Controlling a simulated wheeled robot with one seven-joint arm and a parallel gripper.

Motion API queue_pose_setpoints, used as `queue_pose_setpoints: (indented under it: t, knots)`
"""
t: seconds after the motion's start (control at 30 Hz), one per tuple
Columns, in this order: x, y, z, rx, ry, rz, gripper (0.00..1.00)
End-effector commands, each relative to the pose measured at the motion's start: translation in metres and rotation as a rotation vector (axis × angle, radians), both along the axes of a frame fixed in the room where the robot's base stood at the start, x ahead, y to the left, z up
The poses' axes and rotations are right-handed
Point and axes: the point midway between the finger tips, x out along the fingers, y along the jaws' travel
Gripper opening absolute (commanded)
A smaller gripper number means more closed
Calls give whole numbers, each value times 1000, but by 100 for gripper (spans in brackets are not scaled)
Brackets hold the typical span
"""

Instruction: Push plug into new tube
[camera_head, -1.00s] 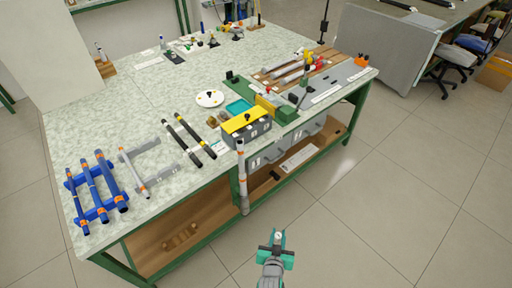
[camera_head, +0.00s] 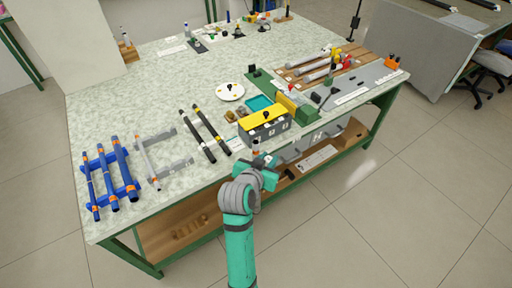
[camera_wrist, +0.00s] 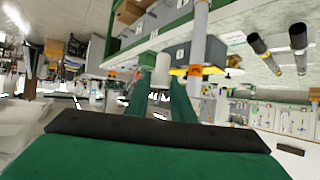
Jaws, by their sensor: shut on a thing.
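The tube is mostly hidden behind my arm in the head view. In the wrist view the tube (camera_wrist: 200,42) runs up and down with an orange band near one end. My gripper (camera_wrist: 162,92) is shut on a pale cylindrical plug (camera_wrist: 162,68) that sticks out beyond the fingertips. In the wrist view the plug is left of the tube, with a gap between them in the picture. How far apart they are in depth cannot be told.
A grey box with a yellow top (camera_head: 266,131) stands just behind the tube. Two dark rods (camera_head: 205,133) lie left of it. A grey rack (camera_head: 177,166) and a blue rack (camera_head: 126,193) with rods are further left. The floor in front is clear.

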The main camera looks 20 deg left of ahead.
Motion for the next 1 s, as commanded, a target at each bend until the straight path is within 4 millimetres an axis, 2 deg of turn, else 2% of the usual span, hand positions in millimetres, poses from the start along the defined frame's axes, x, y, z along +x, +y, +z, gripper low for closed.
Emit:
queue_pose_setpoints:
  t: [0.03,0.1,0.2,0.3,0.4,0.53,0.63,1.0]
  knots:
    - [-4,10,31,7,-11,-17,1]
    - [-16,16,63,8,-11,-53,1]
    - [-35,23,102,7,-8,-100,1]
    - [-55,26,129,7,-6,-140,1]
    - [-71,28,146,4,-2,-168,1]
    - [-81,29,155,0,4,-189,1]
    - [-74,31,152,-2,6,-193,1]
    - [1,49,118,-3,7,-191,1]
